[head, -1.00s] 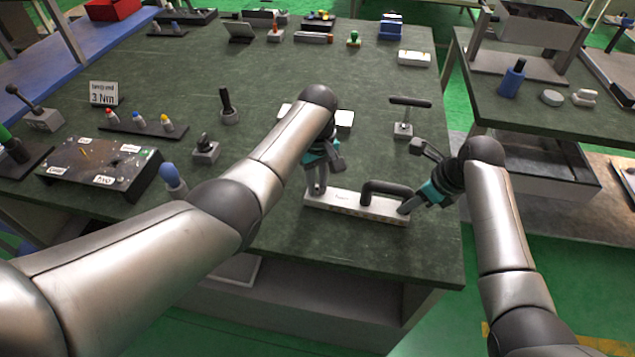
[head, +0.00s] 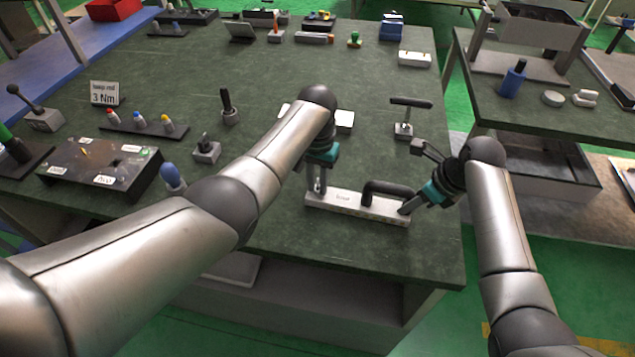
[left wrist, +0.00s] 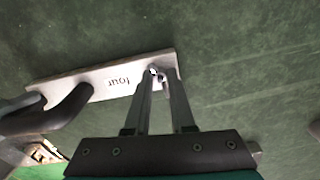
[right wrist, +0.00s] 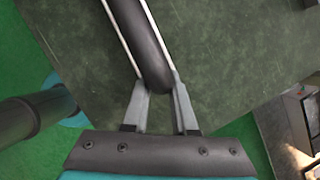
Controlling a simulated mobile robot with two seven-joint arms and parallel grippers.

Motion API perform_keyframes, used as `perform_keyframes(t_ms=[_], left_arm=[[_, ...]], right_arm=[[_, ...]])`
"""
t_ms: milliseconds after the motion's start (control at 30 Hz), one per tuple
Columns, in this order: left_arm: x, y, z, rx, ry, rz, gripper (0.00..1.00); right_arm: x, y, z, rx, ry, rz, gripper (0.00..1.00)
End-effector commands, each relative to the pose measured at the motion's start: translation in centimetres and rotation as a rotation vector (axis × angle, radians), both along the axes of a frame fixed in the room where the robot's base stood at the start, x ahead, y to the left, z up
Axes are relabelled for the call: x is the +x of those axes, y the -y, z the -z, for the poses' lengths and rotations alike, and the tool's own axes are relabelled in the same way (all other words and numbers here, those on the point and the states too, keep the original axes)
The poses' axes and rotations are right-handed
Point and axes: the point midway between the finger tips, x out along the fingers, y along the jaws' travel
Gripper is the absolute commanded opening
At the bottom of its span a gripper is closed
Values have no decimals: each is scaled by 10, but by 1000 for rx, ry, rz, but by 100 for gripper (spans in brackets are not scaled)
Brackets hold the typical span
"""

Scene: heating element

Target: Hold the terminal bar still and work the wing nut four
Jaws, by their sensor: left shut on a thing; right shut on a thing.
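The terminal bar (head: 340,202) is a light metal bar with a thick black handle (head: 388,187), lying near the front edge of the table. In the left wrist view the bar (left wrist: 95,90) carries the label "four". My left gripper (head: 317,192) is upright over the bar's left end. In the left wrist view its fingertips (left wrist: 158,75) are shut on the small wing nut (left wrist: 153,71), mostly hidden between them.
A T-handled tool (head: 404,130) stands behind the bar. A black box with labels (head: 100,168), a row of coloured-tipped pieces (head: 138,124) and a "3 Nm" sign (head: 104,93) are at left. The table's front edge is close to the bar.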

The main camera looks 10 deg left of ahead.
Motion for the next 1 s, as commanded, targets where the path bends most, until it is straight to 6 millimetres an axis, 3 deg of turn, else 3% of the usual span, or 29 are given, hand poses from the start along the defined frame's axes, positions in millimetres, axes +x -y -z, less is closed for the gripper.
perform_keyframes(t_ms=[1000], left_arm=[[-1,6,0,-17,-1,973,0]], right_arm=[[-1,-6,0,7,1,-9,0]])
